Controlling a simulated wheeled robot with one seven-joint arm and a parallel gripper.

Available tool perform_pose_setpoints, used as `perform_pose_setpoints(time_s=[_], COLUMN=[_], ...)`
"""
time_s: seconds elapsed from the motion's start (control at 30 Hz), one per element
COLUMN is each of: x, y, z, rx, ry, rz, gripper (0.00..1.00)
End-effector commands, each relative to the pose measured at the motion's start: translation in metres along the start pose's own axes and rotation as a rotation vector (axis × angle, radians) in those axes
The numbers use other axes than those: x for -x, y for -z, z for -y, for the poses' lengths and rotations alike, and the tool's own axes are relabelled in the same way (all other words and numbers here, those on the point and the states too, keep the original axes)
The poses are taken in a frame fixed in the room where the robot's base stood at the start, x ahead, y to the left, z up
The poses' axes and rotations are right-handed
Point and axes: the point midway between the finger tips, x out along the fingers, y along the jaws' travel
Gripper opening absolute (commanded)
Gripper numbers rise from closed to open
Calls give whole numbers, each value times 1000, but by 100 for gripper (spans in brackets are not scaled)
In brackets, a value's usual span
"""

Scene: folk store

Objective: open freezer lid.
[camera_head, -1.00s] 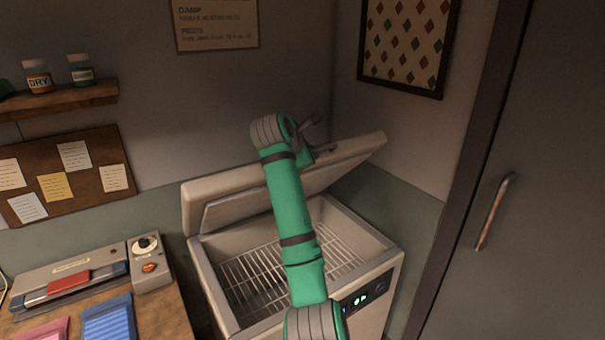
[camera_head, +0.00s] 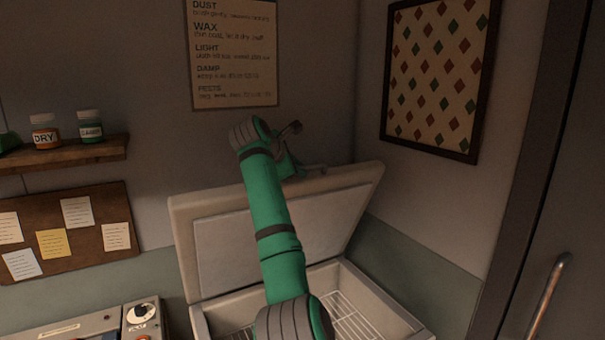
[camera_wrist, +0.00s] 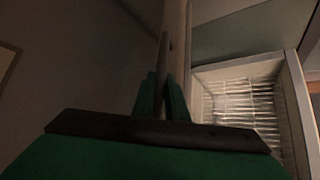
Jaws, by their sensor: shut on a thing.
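The freezer lid (camera_head: 340,212) stands raised at a steep angle in the head view, hinged at the back of the white chest freezer (camera_head: 385,312). Its pale inner panel faces me. A handle bar (camera_head: 312,170) runs along the lid's upper edge. My gripper (camera_head: 290,170) is at that edge, partly hidden behind my green arm. In the wrist view the green fingers (camera_wrist: 163,98) are closed around the dark handle bar (camera_wrist: 164,60). The freezer's wire rack (camera_wrist: 240,105) shows to the right there, with the interior open.
A wooden shelf (camera_head: 70,155) with jars and a cork board (camera_head: 75,228) are on the left wall. A device with a dial (camera_head: 141,316) is at lower left. A dark door with a metal handle (camera_head: 548,297) is at right.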

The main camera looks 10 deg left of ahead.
Motion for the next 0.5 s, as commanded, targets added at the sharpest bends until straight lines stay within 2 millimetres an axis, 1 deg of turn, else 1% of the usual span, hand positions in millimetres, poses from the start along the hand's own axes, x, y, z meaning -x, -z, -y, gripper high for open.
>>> perform_pose_setpoints(time_s=[0.03,0.33,0.37,0.5], x=[-4,-3,-3,-1], y=[-5,-2,-1,2], z=[3,2,2,1], rx=[-3,-1,-1,1], ry=[8,6,6,4], rz=[8,5,4,1], gripper=[0,0,20,20])
